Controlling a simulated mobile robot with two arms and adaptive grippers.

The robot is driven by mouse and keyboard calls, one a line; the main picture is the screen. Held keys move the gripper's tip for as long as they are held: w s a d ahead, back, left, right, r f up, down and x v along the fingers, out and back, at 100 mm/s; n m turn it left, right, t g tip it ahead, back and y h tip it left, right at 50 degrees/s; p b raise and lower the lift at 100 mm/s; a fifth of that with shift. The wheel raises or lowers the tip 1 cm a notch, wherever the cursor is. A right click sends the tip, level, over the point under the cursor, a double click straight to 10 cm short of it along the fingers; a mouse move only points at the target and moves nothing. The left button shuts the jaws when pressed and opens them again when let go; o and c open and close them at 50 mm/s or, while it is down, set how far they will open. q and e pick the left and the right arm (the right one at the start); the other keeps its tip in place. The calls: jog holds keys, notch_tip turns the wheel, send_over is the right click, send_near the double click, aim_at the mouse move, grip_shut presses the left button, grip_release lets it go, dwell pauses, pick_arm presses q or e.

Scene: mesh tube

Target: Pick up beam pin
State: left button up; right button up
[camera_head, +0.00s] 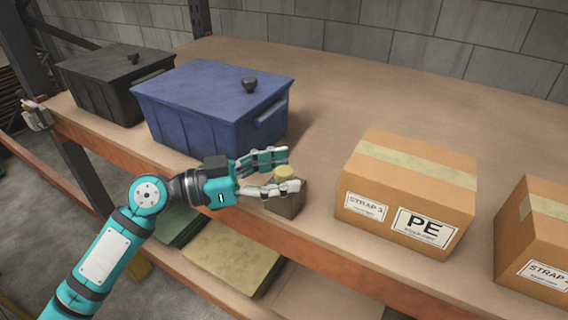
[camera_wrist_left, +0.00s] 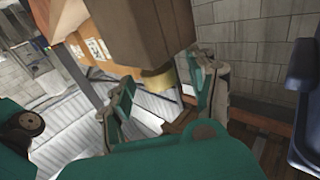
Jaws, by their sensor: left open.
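A small dark-brown block (camera_head: 284,203) stands near the front edge of the shelf, with a round yellow piece (camera_head: 284,171) on top, which appears to be the beam pin. My left gripper (camera_head: 285,169) is open, with its fingers on either side of the yellow piece. In the left wrist view, which is tilted, the yellow piece (camera_wrist_left: 159,79) shows between the fingers, against the brown block (camera_wrist_left: 148,32). I cannot tell whether a finger touches it. The lower finger hides part of the block. My right gripper is not in view.
A blue lidded bin (camera_head: 205,105) stands behind my left gripper, with a black bin (camera_head: 108,90) further left. A cardboard box (camera_head: 408,190) marked PE stands to the right, and another box (camera_head: 535,240) at the right edge. The back of the shelf (camera_head: 400,95) is clear.

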pick_arm(q)
jog(key=shift+w+d, duration=0.15)
jog(key=shift+d, duration=0.3)
jog(key=shift+a, duration=0.1)
jog(key=shift+c, duration=0.2)
jog(key=shift+c, duration=1.1)
grip_shut()
